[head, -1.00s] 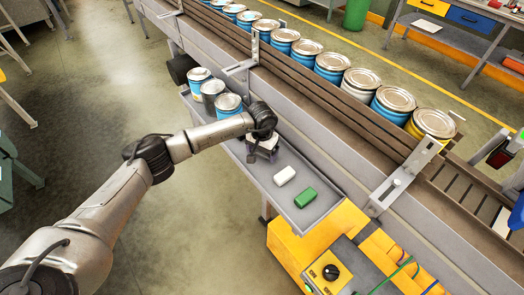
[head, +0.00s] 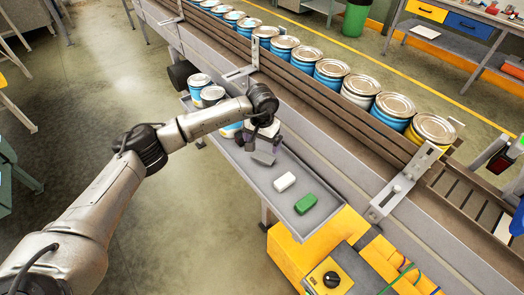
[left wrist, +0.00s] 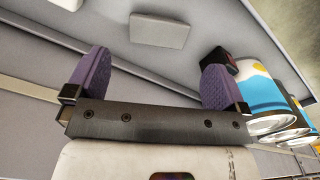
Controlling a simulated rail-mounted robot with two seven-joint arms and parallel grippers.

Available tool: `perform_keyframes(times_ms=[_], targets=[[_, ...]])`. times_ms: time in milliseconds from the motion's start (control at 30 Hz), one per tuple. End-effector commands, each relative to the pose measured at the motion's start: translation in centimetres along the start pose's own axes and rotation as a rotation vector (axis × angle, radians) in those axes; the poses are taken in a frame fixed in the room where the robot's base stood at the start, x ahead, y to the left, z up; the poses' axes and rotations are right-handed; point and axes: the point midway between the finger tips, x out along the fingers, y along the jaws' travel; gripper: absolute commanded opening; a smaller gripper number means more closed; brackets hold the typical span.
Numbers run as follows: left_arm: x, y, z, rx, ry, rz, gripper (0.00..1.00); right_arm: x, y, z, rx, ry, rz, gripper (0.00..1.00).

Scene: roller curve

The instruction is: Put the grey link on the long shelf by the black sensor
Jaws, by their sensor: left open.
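The grey link (head: 263,158), a small flat block, lies on the long grey shelf (head: 318,222) beside the conveyor. It also shows in the left wrist view (left wrist: 160,30), beyond the fingertips and apart from them. My left gripper (head: 260,144) is above the shelf by the link, open and empty. Its purple fingers (left wrist: 158,62) stand wide apart in the left wrist view. A black block with a reddish face (left wrist: 220,62), seemingly the black sensor, stands between the right finger and the cans. In the head view it is hidden or cannot be told from my gripper. My right gripper is not in view.
A white block (head: 284,182) and a green block (head: 305,204) lie nearer on the shelf. Blue cans (head: 212,95) stand at its far end, one partly behind my arm. The conveyor (head: 310,110) with several cans runs alongside. A yellow control box (head: 330,278) stands below.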

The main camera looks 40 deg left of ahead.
Motion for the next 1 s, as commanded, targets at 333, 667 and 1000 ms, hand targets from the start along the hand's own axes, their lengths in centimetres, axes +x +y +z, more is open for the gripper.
perform_keyframes(times_ms=[333, 667, 1000], targets=[[-3.6, 0.0, 0.0, 0.001, 0.001, -0.001, 1.0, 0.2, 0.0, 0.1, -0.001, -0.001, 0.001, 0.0], [-4.0, 0.0, 0.0, 0.001, -0.001, -0.001, 1.0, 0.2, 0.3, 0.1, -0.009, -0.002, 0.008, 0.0], [-3.9, 0.0, 0.0, 0.001, 0.0, -0.001, 1.0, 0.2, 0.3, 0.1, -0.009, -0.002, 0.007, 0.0]])
